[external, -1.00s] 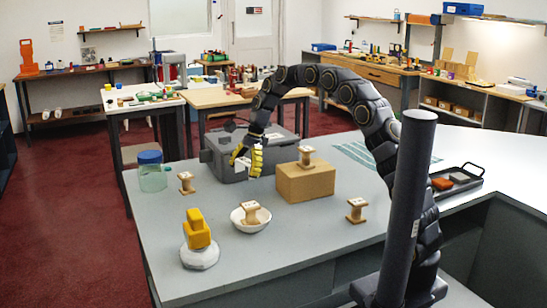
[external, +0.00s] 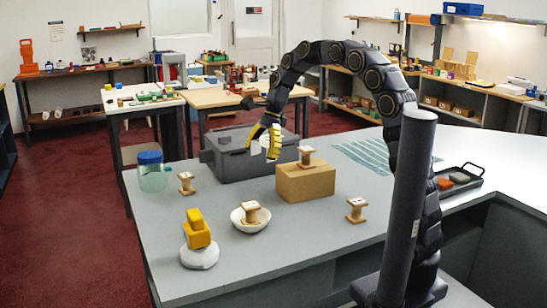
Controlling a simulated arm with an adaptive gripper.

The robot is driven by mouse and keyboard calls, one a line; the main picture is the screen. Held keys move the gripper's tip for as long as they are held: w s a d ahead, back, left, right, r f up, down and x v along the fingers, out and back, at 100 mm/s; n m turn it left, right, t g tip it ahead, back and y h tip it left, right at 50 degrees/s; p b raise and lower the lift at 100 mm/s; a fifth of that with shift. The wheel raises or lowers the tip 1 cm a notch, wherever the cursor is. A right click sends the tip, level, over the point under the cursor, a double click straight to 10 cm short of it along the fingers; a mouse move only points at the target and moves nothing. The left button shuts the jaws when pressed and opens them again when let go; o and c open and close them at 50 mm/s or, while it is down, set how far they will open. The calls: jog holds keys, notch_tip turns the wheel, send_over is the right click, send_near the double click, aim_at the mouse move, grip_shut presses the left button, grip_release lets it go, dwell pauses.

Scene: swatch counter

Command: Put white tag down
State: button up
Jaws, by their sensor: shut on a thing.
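My gripper (external: 268,137), with yellow fingers, is in the air over the right part of the grey box (external: 225,167) at the back of the counter. It is shut on a small white piece, the white tag (external: 264,143), which shows beside the yellow fingers. The tag is small here and partly hidden by the fingers. It looks raised above the counter, and I cannot tell its exact height.
A brown box (external: 306,185) with a wooden spool (external: 306,157) on top stands right of the grey box. A blue-lidded jar (external: 152,176), a white bowl (external: 238,221), a yellow block (external: 198,232) and a dark tray (external: 476,184) are around. Front-middle counter is clear.

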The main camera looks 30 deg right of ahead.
jog(key=shift+r, duration=0.7)
jog(key=w+d+m+t+h, duration=0.1)
jog(key=w+d+m+t, duration=0.15)
jog(key=d+m, duration=0.75)
jog(key=w+d+m+t, duration=0.2)
jog(key=w+d, duration=0.2)
jog(key=d, duration=1.3)
jog(key=shift+g, duration=0.25)
jog(key=f, duration=0.5)
jog(key=shift+d+f, duration=0.1)
jog(key=shift+d, duration=0.2)
jog(key=w+f, duration=0.1)
jog(key=w, duration=0.1)
jog(key=w+d+f, duration=0.1)
jog(key=w, duration=0.2)
jog(key=w+d+f, duration=0.1)
jog(key=w, duration=0.2)
jog(key=shift+f, duration=0.4)
jog(key=w+f, duration=0.2)
jog(key=w+d+f, duration=0.1)
jog(key=w+f, duration=0.1)
jog(key=f, duration=0.1)
jog(key=shift+w+d+f, duration=0.15)
jog(key=shift+w, duration=0.15)
jog(key=shift+w+f, duration=0.15)
jog(key=shift+f, duration=0.8)
jog(key=shift+w+f, duration=0.15)
jog(key=shift+f, duration=0.75)
jog(key=shift+f, duration=0.1)
